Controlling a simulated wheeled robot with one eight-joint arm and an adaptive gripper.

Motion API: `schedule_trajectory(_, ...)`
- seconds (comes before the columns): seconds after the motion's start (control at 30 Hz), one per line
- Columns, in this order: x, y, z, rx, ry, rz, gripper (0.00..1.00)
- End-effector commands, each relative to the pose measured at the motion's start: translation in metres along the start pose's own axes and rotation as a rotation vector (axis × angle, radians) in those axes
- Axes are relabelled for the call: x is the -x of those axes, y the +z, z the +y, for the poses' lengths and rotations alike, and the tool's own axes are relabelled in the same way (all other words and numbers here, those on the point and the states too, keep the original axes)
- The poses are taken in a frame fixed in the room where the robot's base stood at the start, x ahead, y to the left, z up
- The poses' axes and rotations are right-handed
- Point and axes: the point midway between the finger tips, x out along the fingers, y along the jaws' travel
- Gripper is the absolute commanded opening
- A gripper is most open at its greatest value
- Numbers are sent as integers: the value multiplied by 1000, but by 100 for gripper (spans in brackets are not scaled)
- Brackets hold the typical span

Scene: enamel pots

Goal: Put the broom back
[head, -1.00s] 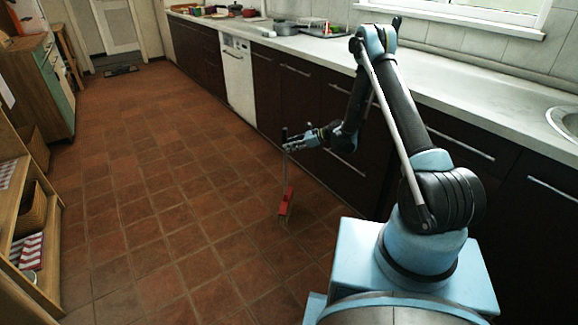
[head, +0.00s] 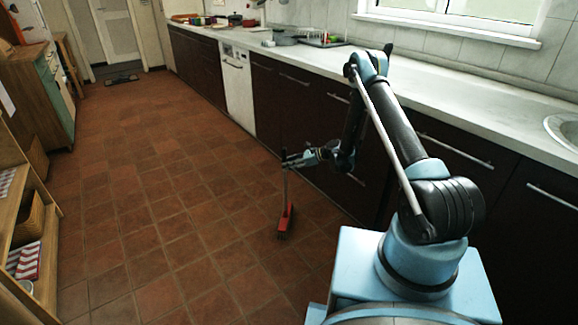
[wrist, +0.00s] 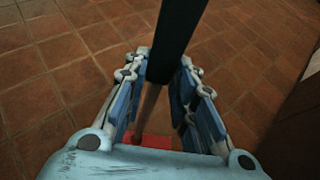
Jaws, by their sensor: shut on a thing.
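The broom has a red head (head: 285,219) low over the tiled floor and a thin upright handle (head: 285,185) with a dark upper end. My gripper (head: 291,160) is shut on the handle near its top. In the wrist view the dark handle (wrist: 178,40) runs between the two fingers of my gripper (wrist: 160,95). Part of the red head (wrist: 155,141) shows below, mostly hidden by the gripper body. I cannot tell whether the bristles touch the floor.
Dark cabinets under a pale counter (head: 440,95) line the right side. A white dishwasher (head: 238,85) stands among them. Wooden shelves (head: 22,225) with baskets stand at the left. A dark mat (head: 121,79) lies by the far door. The tiled floor between is clear.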

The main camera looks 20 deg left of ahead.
Motion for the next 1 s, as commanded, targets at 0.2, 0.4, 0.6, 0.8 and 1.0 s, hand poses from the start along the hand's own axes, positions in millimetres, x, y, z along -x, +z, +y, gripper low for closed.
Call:
schedule_trajectory(0.2, 0, -1, 0, 0, 0, 0, 45)
schedule_trajectory(0.4, 0, -1, 0, 0, 0, 0, 45)
schedule_trajectory(0.6, 8, 1, -1, -1, -2, 0, 45)
schedule_trajectory(0.8, 42, 1, -1, -1, -3, 0, 45)
schedule_trajectory(1.0, 81, 1, -1, -1, -3, 0, 45)
